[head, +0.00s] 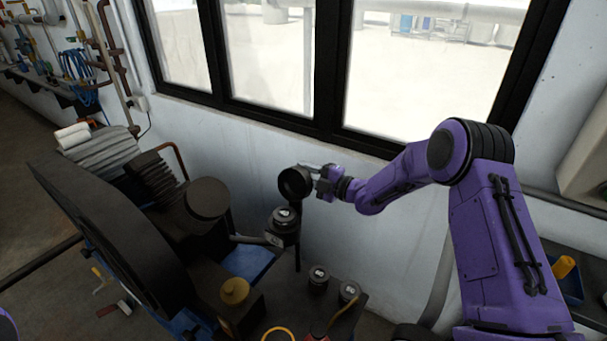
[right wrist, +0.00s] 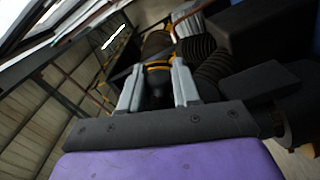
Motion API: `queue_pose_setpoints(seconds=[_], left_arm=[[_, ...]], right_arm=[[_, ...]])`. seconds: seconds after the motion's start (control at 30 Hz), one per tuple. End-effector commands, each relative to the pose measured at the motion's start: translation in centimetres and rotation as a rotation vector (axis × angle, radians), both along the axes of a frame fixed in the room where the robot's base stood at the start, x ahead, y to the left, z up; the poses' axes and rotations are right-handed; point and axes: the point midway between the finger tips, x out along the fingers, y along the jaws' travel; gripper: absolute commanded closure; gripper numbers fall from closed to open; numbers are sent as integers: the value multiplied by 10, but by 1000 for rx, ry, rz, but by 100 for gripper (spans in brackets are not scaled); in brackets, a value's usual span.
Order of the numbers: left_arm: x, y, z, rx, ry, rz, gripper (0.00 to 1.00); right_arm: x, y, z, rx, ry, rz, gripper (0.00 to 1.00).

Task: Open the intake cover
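The intake cover appears to be the round black cap (head: 295,183), standing tipped up on edge with its hollow side showing. Below it is a black cylindrical fitting with a pale top (head: 285,218), which appears to be the intake. My right gripper (head: 314,178) is at the upper right rim of the cap, very close to it; contact cannot be told. In the right wrist view the two grey fingers of this gripper (right wrist: 158,90) stand apart. A dark shape with orange bands (right wrist: 157,66) shows between and beyond them. My left gripper is out of view.
A large black flywheel (head: 110,235) and a ribbed black machine (head: 160,180) stand at the left. A brass-coloured knob (head: 234,291) and small black caps (head: 318,278) are in front. The wall and window (head: 320,70) are close behind.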

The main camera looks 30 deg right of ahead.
Motion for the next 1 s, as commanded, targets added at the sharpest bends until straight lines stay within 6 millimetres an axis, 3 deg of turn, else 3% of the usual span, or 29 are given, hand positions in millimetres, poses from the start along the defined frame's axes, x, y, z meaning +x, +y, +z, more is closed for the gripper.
queue_pose_setpoints(seconds=[0.03,0.07,0.1,0.23,0.4,0.5,0.83,0.87,0.9,1.0], left_arm=[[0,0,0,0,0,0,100],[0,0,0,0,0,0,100],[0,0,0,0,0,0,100],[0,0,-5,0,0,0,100],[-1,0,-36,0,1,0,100],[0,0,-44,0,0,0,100],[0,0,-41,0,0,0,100],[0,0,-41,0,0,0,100],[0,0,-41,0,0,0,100],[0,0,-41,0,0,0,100]], right_arm=[[0,0,-1,-2,1,1,89],[0,0,-1,-2,1,1,99],[0,0,-1,-2,2,1,100],[0,2,-2,-14,-6,3,100],[0,6,-1,-129,-74,-2,100],[-2,6,4,-180,-103,-7,100],[0,13,9,-201,-112,1,100],[0,14,9,-201,-113,2,59],[0,14,9,-201,-113,2,46],[1,14,9,-199,-113,3,46]])
